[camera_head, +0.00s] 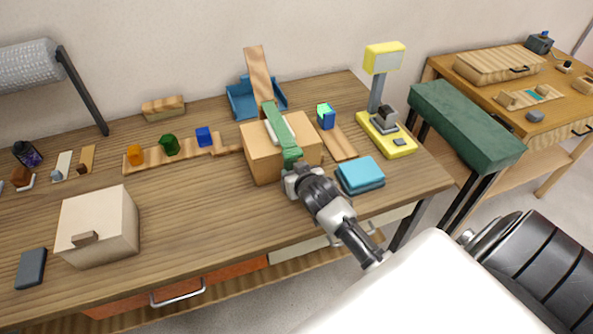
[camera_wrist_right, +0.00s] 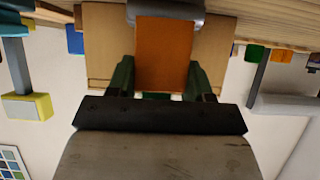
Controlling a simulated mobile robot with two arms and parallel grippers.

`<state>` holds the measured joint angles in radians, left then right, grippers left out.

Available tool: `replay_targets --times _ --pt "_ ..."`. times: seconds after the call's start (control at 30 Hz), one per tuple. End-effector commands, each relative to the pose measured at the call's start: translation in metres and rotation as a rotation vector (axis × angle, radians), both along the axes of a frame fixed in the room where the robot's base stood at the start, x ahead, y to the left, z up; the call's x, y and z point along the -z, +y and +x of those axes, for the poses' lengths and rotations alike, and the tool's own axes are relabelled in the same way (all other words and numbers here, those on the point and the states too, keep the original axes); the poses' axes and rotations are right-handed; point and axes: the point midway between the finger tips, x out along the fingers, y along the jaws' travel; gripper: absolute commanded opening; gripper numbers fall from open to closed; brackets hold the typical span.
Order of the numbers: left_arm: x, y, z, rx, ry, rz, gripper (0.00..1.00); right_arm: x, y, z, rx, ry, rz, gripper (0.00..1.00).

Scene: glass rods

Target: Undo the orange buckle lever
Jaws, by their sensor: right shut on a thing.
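The orange buckle lever (camera_wrist_right: 165,55) fills the middle of the right wrist view. A grey cylinder (camera_wrist_right: 165,12) lies across its far end. Behind it is the light wooden box (camera_head: 262,158), which stands near the middle of the workbench in the head view. The lever is hidden in the head view. My left gripper is not in view.
A blue tray (camera_head: 240,104) with a wooden ramp is behind the box. Blue books (camera_head: 361,174) and a yellow scale-like device (camera_head: 393,144) stand to its right. A cream box (camera_head: 112,222) is at the front left. Bare bench top lies between the two boxes.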

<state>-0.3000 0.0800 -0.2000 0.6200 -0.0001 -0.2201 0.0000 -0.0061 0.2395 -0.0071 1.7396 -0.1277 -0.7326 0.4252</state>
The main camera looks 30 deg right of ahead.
Motion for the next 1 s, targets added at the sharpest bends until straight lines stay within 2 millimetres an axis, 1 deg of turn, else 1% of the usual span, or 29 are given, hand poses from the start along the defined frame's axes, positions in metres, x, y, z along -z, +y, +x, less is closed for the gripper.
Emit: replay_targets --times 0.17,0.2,0.33,0.6,0.73,0.87,1.0 --pt "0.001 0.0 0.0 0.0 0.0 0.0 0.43 0.0 0.0 0.0 0.0 -0.001 0.0 0.27" --pt "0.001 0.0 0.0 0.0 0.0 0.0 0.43 0.0 0.0 0.0 0.0 -0.002 0.0 0.57" --pt "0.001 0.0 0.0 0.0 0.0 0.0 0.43 0.0 0.0 0.0 0.0 -0.002 0.0 0.77" --pt "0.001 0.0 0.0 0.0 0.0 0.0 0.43 0.0 0.0 0.0 0.0 -0.002 0.0 0.77" --pt "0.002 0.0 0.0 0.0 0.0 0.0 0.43 -0.003 0.002 -0.007 -0.001 -0.003 0.0 0.77" --pt "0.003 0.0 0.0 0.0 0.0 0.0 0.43 -0.012 0.006 -0.022 -0.001 -0.003 0.001 0.77" --pt "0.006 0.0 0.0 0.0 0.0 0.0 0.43 -0.025 0.011 -0.045 -0.001 -0.003 0.0 0.77"
